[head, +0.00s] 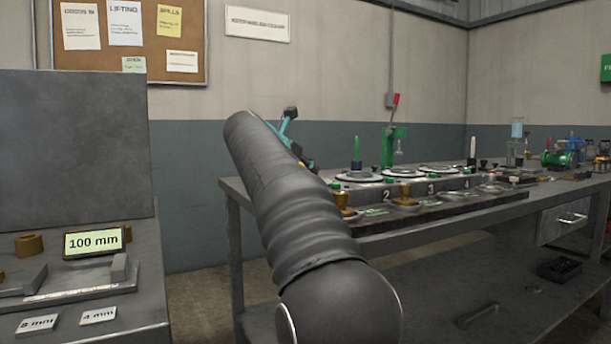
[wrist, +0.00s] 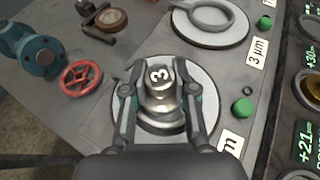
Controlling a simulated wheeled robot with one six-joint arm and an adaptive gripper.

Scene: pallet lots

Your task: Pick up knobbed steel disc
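The knobbed steel disc (wrist: 161,106) is in the middle of the wrist view, a shiny grey piece with a "3" on top of its knob. It sits over a pale round plate (wrist: 205,84) on the bench. My gripper (wrist: 159,92) reaches over it, one finger on each side of the knob. The fingers are apart, and narrow gaps show beside the upper part of the knob. Contact lower down cannot be made out.
A blue fitting (wrist: 37,50) with a red handwheel (wrist: 82,78) lies left of the disc. Another round plate bearing a ring (wrist: 211,15) is above right. Green knobs (wrist: 242,106) and a "3 µm" label (wrist: 258,50) run along the right. The long bench (head: 400,235) carries several stations.

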